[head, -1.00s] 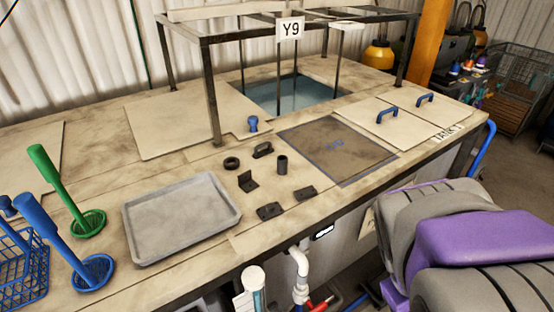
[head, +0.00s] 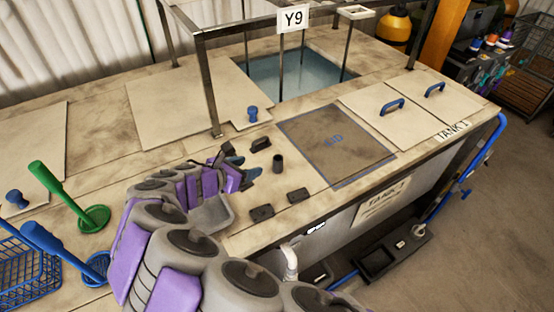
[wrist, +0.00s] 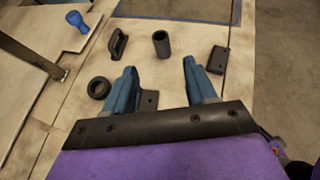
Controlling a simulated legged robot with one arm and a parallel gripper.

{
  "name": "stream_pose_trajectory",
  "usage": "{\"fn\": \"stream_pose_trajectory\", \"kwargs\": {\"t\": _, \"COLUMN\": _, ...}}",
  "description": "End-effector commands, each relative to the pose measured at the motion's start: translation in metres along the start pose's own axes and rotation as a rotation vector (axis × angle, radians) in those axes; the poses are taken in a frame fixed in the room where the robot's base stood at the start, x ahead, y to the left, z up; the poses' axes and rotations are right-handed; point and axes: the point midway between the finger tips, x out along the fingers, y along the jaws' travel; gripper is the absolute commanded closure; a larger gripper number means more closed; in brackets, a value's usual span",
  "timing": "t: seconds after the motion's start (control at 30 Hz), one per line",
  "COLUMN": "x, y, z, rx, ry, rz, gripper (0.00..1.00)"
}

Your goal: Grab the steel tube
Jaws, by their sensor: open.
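The steel tube (head: 279,163) is a short dark cylinder standing upright on the bench, left of the brown outlined panel. In the wrist view the tube (wrist: 161,43) stands ahead of my gripper (wrist: 160,74), roughly between the lines of the two blue fingers and beyond their tips. My gripper is open, with nothing between the fingers. In the head view my gripper (head: 243,172) is left of the tube and apart from it, partly hidden by my arm.
Close by are a dark ring (wrist: 99,88), a handle-shaped part (wrist: 116,45), a bracket (wrist: 148,100) partly behind a finger, and a flat dark part (wrist: 216,58). A metal frame (head: 208,85) stands behind, around the open tank (head: 290,78).

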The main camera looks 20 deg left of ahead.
Motion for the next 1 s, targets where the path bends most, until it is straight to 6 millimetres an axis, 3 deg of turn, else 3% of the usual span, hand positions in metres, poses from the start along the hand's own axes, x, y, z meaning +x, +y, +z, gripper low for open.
{"fn": "stream_pose_trajectory", "kwargs": {"t": 0.27, "x": 0.041, "y": 0.012, "z": -0.009, "rx": -0.02, "ry": -0.001, "rz": 0.004, "gripper": 0.44}}
{"fn": "stream_pose_trajectory", "kwargs": {"t": 0.6, "x": 0.104, "y": 0.008, "z": -0.008, "rx": -0.016, "ry": 0.0, "rz": 0.005, "gripper": 0.44}}
{"fn": "stream_pose_trajectory", "kwargs": {"t": 1.0, "x": 0.131, "y": 0.008, "z": -0.008, "rx": -0.016, "ry": -0.001, "rz": 0.003, "gripper": 0.44}}
